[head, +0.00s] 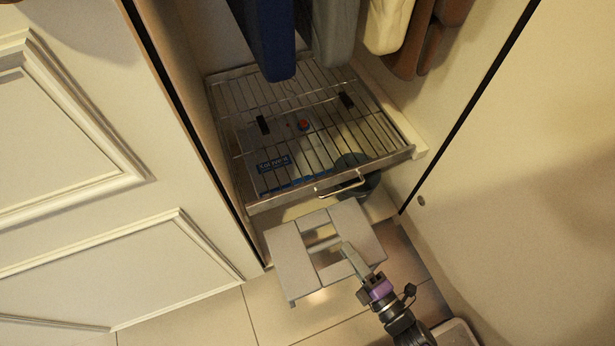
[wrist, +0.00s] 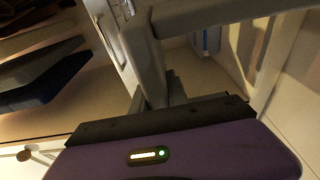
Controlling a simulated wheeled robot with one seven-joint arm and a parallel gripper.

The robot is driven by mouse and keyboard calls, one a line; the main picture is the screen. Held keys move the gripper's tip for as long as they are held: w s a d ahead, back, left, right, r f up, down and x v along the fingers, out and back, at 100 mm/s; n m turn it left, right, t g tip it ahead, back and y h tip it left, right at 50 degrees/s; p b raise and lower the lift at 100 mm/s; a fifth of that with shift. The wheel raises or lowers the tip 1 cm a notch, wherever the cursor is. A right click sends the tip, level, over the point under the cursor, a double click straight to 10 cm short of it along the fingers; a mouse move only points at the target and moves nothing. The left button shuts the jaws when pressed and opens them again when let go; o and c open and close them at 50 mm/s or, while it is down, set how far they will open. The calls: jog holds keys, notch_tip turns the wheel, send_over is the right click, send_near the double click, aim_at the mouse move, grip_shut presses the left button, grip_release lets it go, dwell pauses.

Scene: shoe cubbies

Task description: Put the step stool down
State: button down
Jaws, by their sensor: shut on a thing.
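The step stool (head: 290,264) is light grey, with slatted top panels and a gap across its middle. In the head view it is in front of the wire rack at the closet opening, above the tiled floor. My gripper (head: 350,252) reaches in from the lower right and is shut on the stool near its middle gap. In the wrist view a grey part of the stool (wrist: 225,12) crosses the top, close to my gripper. Its leg ends are mostly hidden, so I cannot tell whether it touches the floor.
A wire pull-out rack (head: 235,180) with a front handle (head: 340,184) is just behind the stool. Clothes (head: 268,40) hang above it. A white panelled door (head: 70,180) is at left and a pale panel (head: 510,200) at right. Bare tiles (head: 205,318) show at front left.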

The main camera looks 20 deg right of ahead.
jog(key=w+b, duration=0.5)
jog(key=w, duration=1.5)
notch_tip(320, 180, down, 7)
jog(key=b, duration=0.4)
jog(key=shift+r+b, duration=0.2)
jog(key=shift+b, duration=0.2)
jog(key=shift+f, duration=0.15)
jog(key=c, duration=1.3)
grip_release()
jog(key=shift+s+f, duration=0.1)
jog(key=shift+f, duration=0.05)
